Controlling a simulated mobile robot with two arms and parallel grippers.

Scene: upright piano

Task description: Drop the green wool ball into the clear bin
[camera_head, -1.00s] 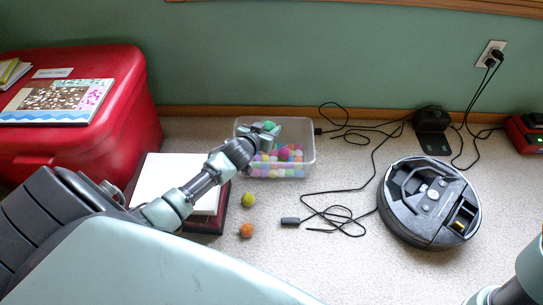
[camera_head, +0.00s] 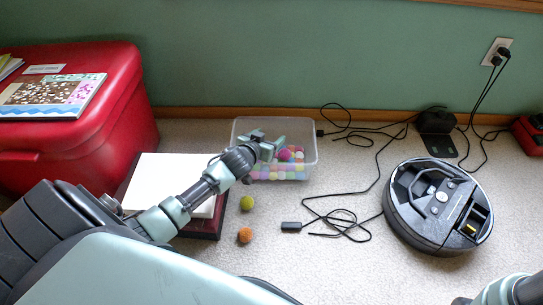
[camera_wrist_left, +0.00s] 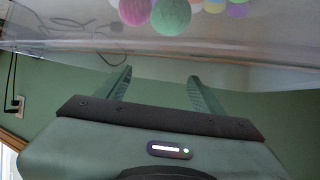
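The clear bin (camera_head: 308,165) stands on the carpet against the wall, with several pastel balls inside. My left gripper (camera_head: 276,147) is over the bin, its fingers apart with nothing between them. In the left wrist view its open fingertips (camera_wrist_left: 160,77) are near the clear plastic. The green wool ball (camera_wrist_left: 171,16) shows there beyond the fingertips, beside a magenta ball (camera_wrist_left: 134,11) and other balls, apart from the fingers. In the head view the green ball is not visible, likely hidden by my gripper. My right gripper is out of view; only part of my right arm shows.
A yellow-green ball (camera_head: 247,203) and an orange ball (camera_head: 245,235) lie on the carpet. A robot vacuum (camera_head: 437,205) and black cables (camera_head: 345,222) are to the right. A red chest (camera_head: 120,110) and a white-topped box (camera_head: 165,178) are at left.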

